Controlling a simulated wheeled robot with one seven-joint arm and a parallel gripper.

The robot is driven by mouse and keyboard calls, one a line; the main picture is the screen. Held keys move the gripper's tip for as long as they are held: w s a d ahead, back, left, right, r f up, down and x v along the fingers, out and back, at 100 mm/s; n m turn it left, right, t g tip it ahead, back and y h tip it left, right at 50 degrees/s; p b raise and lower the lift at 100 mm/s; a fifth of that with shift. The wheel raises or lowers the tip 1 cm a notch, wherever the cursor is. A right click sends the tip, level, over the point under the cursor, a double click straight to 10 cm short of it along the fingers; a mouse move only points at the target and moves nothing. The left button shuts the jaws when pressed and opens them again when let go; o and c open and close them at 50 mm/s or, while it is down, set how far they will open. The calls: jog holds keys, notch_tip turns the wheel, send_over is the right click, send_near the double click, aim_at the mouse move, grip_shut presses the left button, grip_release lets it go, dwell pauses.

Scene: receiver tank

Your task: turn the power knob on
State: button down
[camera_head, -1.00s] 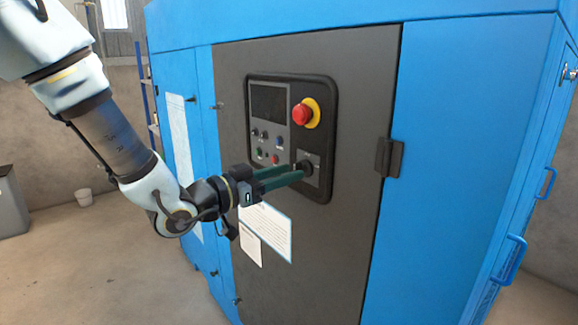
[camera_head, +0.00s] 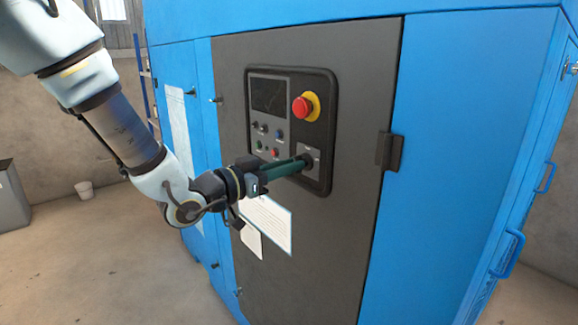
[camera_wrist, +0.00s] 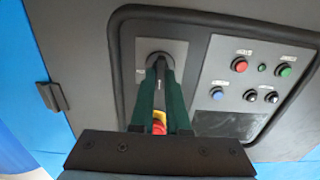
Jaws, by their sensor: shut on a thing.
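The black power knob (camera_head: 306,161) sits on a grey plate at the lower right of the control panel on the blue machine's dark door. It also shows in the wrist view (camera_wrist: 159,62), at the far end of the fingers. My gripper (camera_head: 301,163) has its green fingers shut on the knob. In the wrist view the fingertips (camera_wrist: 161,68) lie on either side of the knob and partly cover it. The knob's pointer and exact angle are too hidden to tell.
A red emergency stop on a yellow base (camera_head: 305,107) is just above the knob. Small coloured buttons (camera_wrist: 240,64) and a dark screen (camera_head: 269,97) share the panel. A black door latch (camera_head: 390,152) is to the right. Floor in front is clear.

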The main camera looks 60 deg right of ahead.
jog(key=shift+f+b, duration=0.1)
jog(key=shift+b, duration=0.35)
jog(key=m+b, duration=0.6)
jog(key=b, duration=0.3)
jog(key=m+b, duration=0.5)
jog(key=b, duration=0.4)
jog(key=m+b, duration=0.6)
jog(key=b, duration=0.3)
jog(key=shift+s+f+m, duration=0.2)
jog(key=shift+f+m, duration=0.05)
jog(key=shift+m, duration=0.05)
jog(key=shift+r+m+b, duration=0.1)
jog(key=shift+m+b, duration=0.2)
jog(key=shift+b, duration=0.1)
jog(key=c, duration=0.9)
grip_release()
jog(key=shift+a, duration=0.1)
jog(key=v, duration=1)
jog(key=shift+a, duration=0.4)
